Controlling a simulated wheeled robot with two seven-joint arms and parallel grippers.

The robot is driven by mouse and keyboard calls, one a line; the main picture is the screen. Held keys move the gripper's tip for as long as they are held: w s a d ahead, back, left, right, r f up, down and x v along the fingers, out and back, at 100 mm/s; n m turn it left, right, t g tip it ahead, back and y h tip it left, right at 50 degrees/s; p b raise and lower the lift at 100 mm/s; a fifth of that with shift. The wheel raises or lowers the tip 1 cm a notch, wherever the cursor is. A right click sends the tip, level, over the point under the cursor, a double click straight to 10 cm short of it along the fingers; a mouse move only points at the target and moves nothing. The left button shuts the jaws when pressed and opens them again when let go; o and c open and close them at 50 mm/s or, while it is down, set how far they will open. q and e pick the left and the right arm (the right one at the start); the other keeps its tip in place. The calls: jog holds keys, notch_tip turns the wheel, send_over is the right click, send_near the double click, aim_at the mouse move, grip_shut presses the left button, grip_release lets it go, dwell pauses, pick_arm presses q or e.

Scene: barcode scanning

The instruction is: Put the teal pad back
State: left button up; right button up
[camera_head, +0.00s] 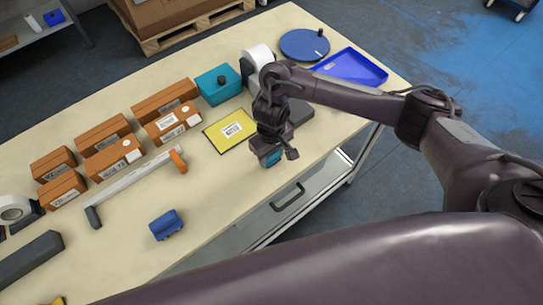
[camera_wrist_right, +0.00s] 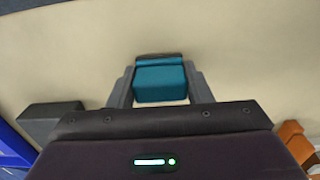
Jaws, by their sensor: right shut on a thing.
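The teal pad (camera_head: 273,158) is between the fingers of my right gripper (camera_head: 271,157), low over the front part of the table. In the right wrist view the teal pad (camera_wrist_right: 160,82) is a small teal block with a dark strip at its far end, and the two fingers (camera_wrist_right: 160,88) are shut on its sides. I cannot tell whether it touches the tabletop. A teal box (camera_head: 219,86) with a black knob stands farther back. My left gripper is not in view.
A yellow pad with a label (camera_head: 231,131) lies left of my right gripper; a dark grey block (camera_head: 299,112) is behind it. A blue tray (camera_head: 352,67) and round blue disc (camera_head: 305,45) are at the back. Brown boxes (camera_head: 114,156), an orange-ended bar (camera_head: 135,184) and a blue object (camera_head: 166,224) lie left.

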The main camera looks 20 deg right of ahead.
jog(key=shift+f, duration=0.1)
jog(key=shift+f, duration=0.2)
jog(key=o, duration=1)
jog(key=shift+o, duration=0.2)
notch_tip(320, 180, up, 11)
jog(key=p, duration=0.3)
jog(key=shift+p, duration=0.4)
jog(key=shift+r, duration=0.7)
